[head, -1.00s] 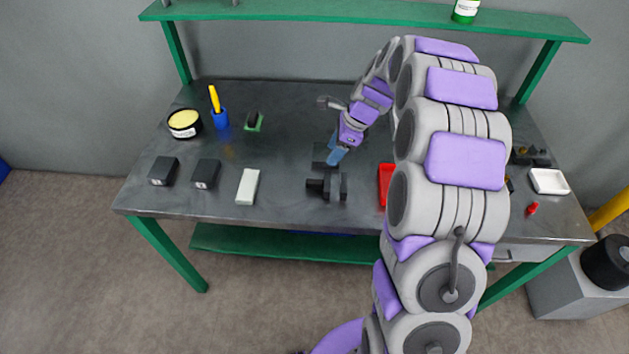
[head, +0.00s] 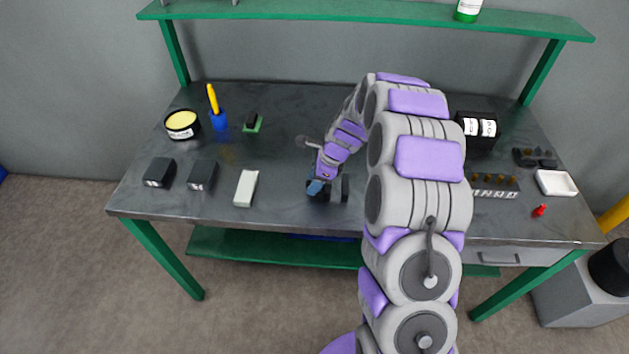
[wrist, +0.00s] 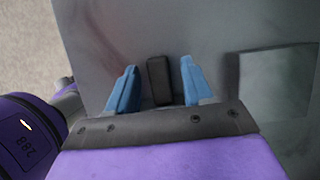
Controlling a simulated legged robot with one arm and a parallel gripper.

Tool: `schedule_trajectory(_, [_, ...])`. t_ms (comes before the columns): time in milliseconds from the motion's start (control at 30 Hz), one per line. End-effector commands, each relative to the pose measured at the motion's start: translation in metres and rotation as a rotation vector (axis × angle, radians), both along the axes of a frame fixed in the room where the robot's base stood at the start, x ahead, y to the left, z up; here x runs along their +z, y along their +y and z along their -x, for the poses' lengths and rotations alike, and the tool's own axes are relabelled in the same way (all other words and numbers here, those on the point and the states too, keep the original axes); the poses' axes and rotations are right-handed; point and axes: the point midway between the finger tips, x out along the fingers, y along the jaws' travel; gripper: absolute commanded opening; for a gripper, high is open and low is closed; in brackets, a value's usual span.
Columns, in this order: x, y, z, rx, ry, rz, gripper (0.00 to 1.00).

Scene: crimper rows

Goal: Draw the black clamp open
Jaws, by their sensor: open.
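The black clamp (head: 345,188) is on the table near its front edge, in the middle of the head view. My gripper covers much of it there. My gripper (head: 316,187) has blue fingertips and comes down over the clamp's left side. In the wrist view, my gripper (wrist: 160,68) is open, with one blue finger on each side of an upright black bar (wrist: 158,80), which looks like part of the clamp. Gaps show between the bar and both fingers. The rest of the clamp is hidden in the wrist view.
Left of the clamp lie a whitish block (head: 246,188) and two dark blocks (head: 202,175). A blue cup (head: 219,121) and a yellow-topped tin (head: 182,124) stand at the back left. On the right are a white tray (head: 556,183) and a red piece (head: 540,210).

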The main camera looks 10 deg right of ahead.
Motion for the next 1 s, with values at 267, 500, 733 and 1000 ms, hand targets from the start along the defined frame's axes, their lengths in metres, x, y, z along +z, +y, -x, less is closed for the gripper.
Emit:
schedule_trajectory(267, [0.0005,0.0001,-0.0001,0.0,0.0,0.0,0.42])
schedule_trajectory(500, [0.0004,0.0,-0.0001,0.0,0.0,0.0,0.19])
schedule_trajectory(733, [0.0006,-0.0001,-0.0006,0.0,-0.001,0.0,0.0])
schedule_trajectory(1000, [0.0008,-0.0003,-0.001,-0.001,-0.002,0.001,0.0])
